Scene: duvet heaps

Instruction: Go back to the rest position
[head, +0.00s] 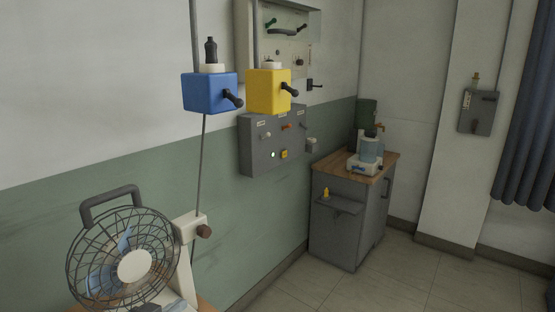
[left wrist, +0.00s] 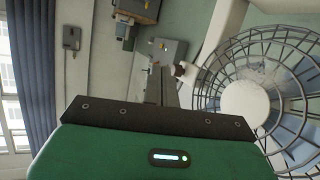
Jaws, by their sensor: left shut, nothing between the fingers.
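My left gripper shows in the left wrist view, with its green body and dark front bar filling the lower part. Its fingers (left wrist: 168,88) are shut and hold nothing. In that view the wire-cage fan (left wrist: 243,100) is just right of the gripper. In the head view the fan (head: 134,266) stands at the lower left, with a dark handle on top, and only a small dark piece at the bottom edge may be my left gripper. My right gripper is in neither view.
A blue box (head: 209,93) and a yellow box (head: 268,92) with black levers hang by the wall. A grey control panel (head: 262,150) is behind them. A grey cabinet (head: 340,225) stands in the corner, with a blue-and-white device (head: 366,160) on top. The floor (head: 400,285) at right is clear.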

